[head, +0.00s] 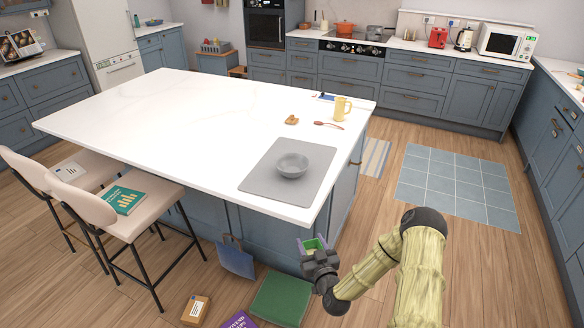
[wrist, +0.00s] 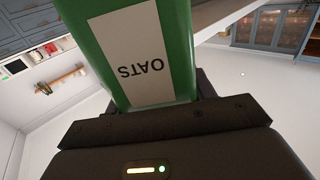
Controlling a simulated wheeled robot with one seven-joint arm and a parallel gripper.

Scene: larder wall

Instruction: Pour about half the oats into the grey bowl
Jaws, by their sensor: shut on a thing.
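My gripper (head: 320,262) is at the front right of the island, beside its right end and lower than the top. The contents are not clear to see. The grey bowl (head: 292,165) stands on a grey mat (head: 262,181) near the island's front right corner. The gripper and box are apart from the bowl.
The white island top (head: 170,115) is mostly clear. A yellow mug (head: 341,108), a reddish spoon (head: 328,125) and a small brown item (head: 292,120) lie behind the mat. Two stools (head: 125,205) stand at left.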

